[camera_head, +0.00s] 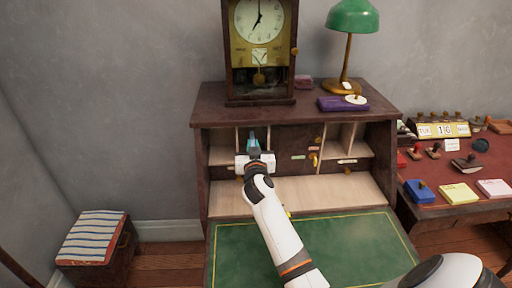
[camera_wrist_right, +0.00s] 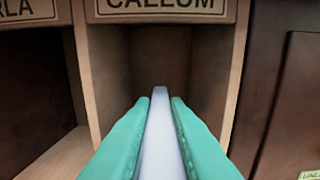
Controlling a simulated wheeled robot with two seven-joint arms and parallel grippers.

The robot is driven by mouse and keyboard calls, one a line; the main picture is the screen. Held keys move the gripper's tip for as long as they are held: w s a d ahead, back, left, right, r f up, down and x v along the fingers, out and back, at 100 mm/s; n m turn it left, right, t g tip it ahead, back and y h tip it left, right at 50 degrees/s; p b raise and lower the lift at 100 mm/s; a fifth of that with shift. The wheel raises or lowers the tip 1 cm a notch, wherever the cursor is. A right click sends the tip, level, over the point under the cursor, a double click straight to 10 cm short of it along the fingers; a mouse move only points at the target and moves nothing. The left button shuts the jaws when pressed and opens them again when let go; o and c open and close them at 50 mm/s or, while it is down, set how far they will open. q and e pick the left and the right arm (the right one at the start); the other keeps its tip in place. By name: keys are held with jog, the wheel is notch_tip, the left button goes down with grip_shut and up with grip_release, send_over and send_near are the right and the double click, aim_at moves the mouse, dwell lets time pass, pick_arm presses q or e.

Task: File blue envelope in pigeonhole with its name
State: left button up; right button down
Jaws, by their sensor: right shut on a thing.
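My right gripper (camera_head: 253,142) reaches into the upper left part of the open desk. In the right wrist view its teal fingers (camera_wrist_right: 160,104) are shut on a thin, pale bluish envelope (camera_wrist_right: 160,140), seen edge-on. The envelope stands upright and points into the pigeonhole (camera_wrist_right: 215,70) labelled CALLUM (camera_wrist_right: 162,5). Its far end is at or near the opening; how deep it sits I cannot tell. The name on the envelope is not visible. My left gripper is not in view.
A neighbouring pigeonhole with a label ending RLA (camera_wrist_right: 25,10) is at left; dark wood panel (camera_wrist_right: 285,90) at right. A clock (camera_head: 260,45) and green lamp (camera_head: 352,17) stand on the desk (camera_head: 212,107). A side table (camera_head: 430,208) holds stamps and pads. The green writing surface (camera_head: 350,240) looks mostly clear.

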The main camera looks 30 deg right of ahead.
jog(key=c, duration=1.3)
grip_release()
jog(key=shift+s, duration=0.15)
jog(key=b+v, duration=0.1)
jog(key=v, duration=1.1)
jog(key=shift+r, duration=0.15)
